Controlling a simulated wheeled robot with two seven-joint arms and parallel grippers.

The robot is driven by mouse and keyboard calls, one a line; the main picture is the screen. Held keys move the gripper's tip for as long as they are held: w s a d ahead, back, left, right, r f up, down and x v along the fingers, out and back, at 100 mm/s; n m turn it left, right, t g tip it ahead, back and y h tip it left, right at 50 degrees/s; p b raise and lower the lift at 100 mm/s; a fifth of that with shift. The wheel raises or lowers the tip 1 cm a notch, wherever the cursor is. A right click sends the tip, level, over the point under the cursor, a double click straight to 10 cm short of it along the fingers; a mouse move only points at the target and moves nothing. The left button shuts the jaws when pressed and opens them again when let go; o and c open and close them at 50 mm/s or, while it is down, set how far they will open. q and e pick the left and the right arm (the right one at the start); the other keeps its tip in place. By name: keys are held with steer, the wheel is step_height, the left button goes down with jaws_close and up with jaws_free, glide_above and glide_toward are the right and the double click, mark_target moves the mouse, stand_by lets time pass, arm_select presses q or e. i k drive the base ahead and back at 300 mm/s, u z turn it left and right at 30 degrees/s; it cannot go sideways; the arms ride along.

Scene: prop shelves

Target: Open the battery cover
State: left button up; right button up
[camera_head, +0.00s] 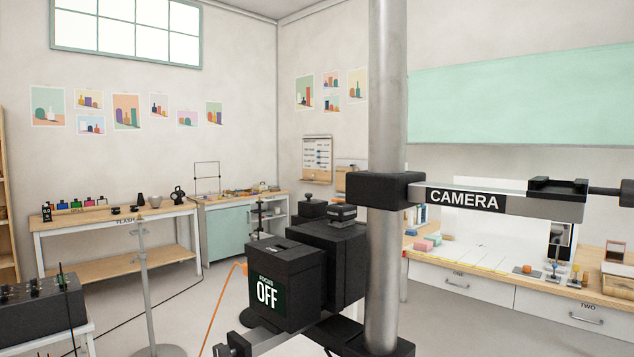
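A black box-shaped device (285,283) with a green-black label reading "OFF" (268,292) is in the lower middle of the head view, beside a metal pole. A larger black block (330,250) adjoins it behind and to the right, with a small black fitting on top. The top of the front box has a small slot or mark. I cannot tell which part is the battery cover. Neither of my grippers shows in the view.
The thick pole (386,120) stands upright in front. An arm labelled "CAMERA" (470,199) extends right from it. An orange cable (217,300) hangs left of the box. A flash table (100,217) and a drawer bench (470,275) stand farther back.

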mark_target(311, 208)
steer(key=k, duration=1.7)
steer(key=z, duration=1.3)
steer(key=i, duration=4.8)
steer(key=u, duration=1.95)
steer(key=i, duration=2.4)
steer(key=u, duration=0.1)
